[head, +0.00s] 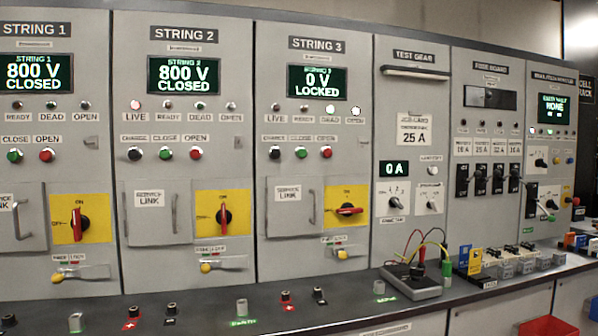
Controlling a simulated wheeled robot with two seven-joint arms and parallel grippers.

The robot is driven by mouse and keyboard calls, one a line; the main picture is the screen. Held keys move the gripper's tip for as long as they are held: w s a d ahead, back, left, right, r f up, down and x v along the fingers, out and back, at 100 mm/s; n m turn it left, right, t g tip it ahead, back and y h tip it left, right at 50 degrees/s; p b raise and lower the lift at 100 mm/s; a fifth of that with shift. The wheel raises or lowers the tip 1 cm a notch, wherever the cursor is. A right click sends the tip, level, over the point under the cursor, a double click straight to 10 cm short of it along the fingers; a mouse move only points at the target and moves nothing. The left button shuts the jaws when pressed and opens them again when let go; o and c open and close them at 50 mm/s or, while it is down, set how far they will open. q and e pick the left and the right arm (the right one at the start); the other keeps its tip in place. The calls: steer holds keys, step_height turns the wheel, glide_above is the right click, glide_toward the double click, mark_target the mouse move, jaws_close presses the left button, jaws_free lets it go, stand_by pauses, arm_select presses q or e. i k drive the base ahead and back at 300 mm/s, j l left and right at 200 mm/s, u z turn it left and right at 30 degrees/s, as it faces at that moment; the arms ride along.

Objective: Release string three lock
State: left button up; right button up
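The String 3 panel (318,120) stands in the middle of the head view. Its display (317,82) reads 0 V LOCKED, and the dead and open lamps glow. Its red rotary handle (347,210) lies sideways on a yellow plate (358,193). Below it is a small lock slide with a yellow knob (342,254); its fine position is too small to tell. The String 3 service link door (288,210) is shut. Neither of my grippers shows in this view.
String 1 (36,72) and String 2 (184,76) read 800 V CLOSED, their handles upright. A dark ledge carries posts (241,307) and a meter with leads (411,281). Tags and small locks (498,265) line the ledge at right. A red bin (549,326) sits below.

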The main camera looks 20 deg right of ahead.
mark_target(342, 254)
steer(key=i+l, duration=0.65)
steer(key=i+l+z, duration=0.15)
steer(key=i+l, duration=0.45)
steer(key=l, duration=0.25)
